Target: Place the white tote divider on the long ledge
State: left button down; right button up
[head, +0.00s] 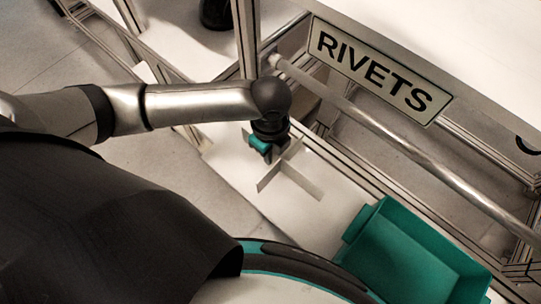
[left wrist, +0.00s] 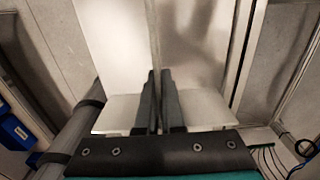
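The white tote divider (head: 297,181) is a cross of thin interlocking panels. In the head view it stands upright just below my left gripper (head: 268,146), over the long white ledge (head: 232,172). In the left wrist view the fingers of my left gripper (left wrist: 158,100) are close together on either side of a thin panel of the divider (left wrist: 154,35). The gripper is shut on that panel. I cannot tell whether the divider's lower edge touches the ledge. The upper part of the divider is partly hidden by the gripper. My right gripper is not in view.
A green tote (head: 408,262) sits at the lower right, near the ledge's right end. A metal rail (head: 400,145) and frame posts run behind the ledge. A "RIVETS" sign (head: 380,70) is on the upper white shelf's edge. The ledge is bare left of the divider.

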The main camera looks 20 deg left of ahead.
pick_arm(q)
jog(key=shift+f, duration=1.15)
jog(key=shift+f, duration=0.1)
jog(key=c, duration=1.1)
grip_release()
jog(key=shift+o, duration=0.2)
notch_tip(320, 180, up, 12)
jog(key=shift+r+p, duration=0.15)
jog(key=shift+p, duration=0.5)
